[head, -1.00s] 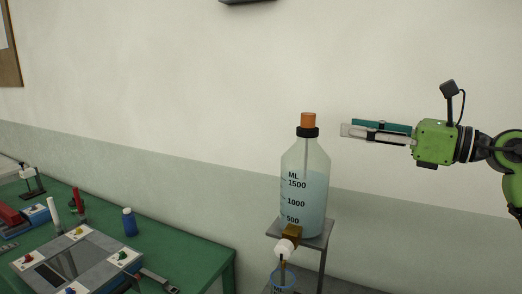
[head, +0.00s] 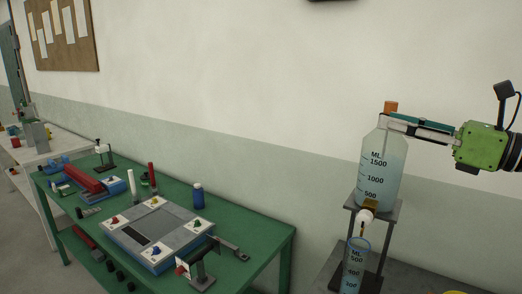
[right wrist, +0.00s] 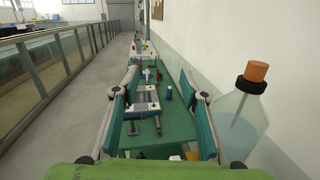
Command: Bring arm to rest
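My right gripper (head: 386,124) reaches in from the right in the head view, its fingers pointing left and covering the neck of the bottle in the picture. In the right wrist view the two teal-padded fingers (right wrist: 158,98) stand wide apart with nothing between them. The large bottle (head: 381,172) with an orange stopper stands upright on a metal stand (head: 392,213). The right wrist view shows this bottle (right wrist: 240,120) to the right of the fingers, outside them. My left gripper is in neither view.
A measuring cylinder (head: 352,268) stands below the bottle's tap. A green table (head: 262,228) on the left holds a grey board (head: 150,222), a blue bottle (head: 198,196) and other small apparatus. A wall runs behind. A railing (right wrist: 50,85) stands left of an open walkway (right wrist: 75,125).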

